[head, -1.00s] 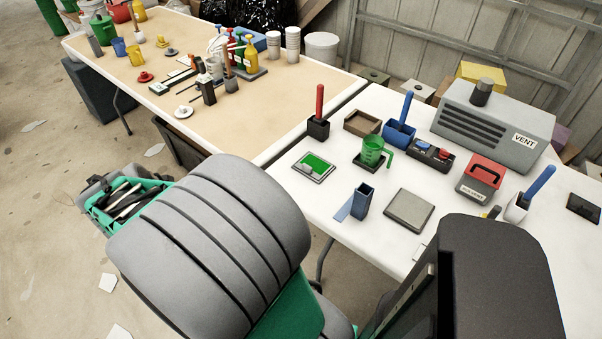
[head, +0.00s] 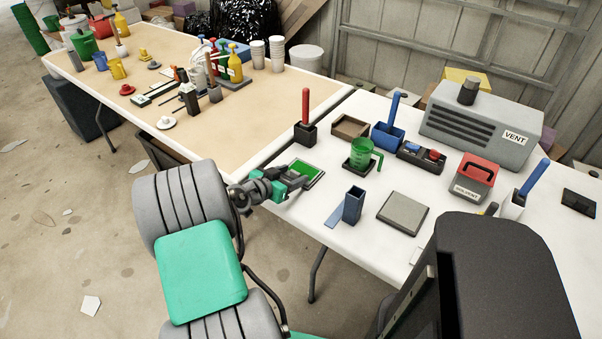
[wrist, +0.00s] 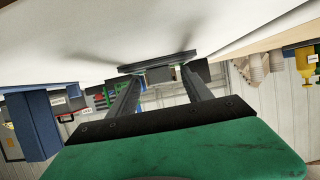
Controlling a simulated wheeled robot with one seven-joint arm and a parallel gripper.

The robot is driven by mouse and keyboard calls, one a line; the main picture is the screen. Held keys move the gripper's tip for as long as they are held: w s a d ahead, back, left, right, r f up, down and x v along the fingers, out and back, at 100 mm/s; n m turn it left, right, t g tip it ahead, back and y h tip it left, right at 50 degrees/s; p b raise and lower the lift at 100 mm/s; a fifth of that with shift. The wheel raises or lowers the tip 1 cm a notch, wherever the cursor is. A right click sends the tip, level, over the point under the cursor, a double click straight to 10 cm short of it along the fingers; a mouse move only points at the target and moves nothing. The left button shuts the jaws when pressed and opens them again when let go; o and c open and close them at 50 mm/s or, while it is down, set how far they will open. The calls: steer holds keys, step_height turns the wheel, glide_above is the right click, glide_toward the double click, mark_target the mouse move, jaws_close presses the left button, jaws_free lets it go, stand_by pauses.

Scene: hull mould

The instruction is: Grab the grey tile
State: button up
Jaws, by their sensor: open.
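The small grey tile (wrist: 160,75) shows in the wrist view as a grey block against the dark edge of the board, ahead of and between my fingers. In the head view the green-topped board (head: 311,172) lies near the left edge of the white table, and my gripper hides the tile there. My gripper (head: 294,181) is at the board's near left side, low over the table. In the wrist view my gripper (wrist: 163,80) has its two dark fingers spread apart, with no visible hold on the tile.
On the white table, a blue holder (head: 353,205) and a larger grey slab (head: 403,213) stand to the right of my gripper. A black block with a red handle (head: 305,133) and a green mug (head: 361,153) stand behind. The tan table (head: 240,135) adjoins at left.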

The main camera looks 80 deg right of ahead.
jaws_close()
stand_by(0.5)
steer(key=shift+r, duration=0.1)
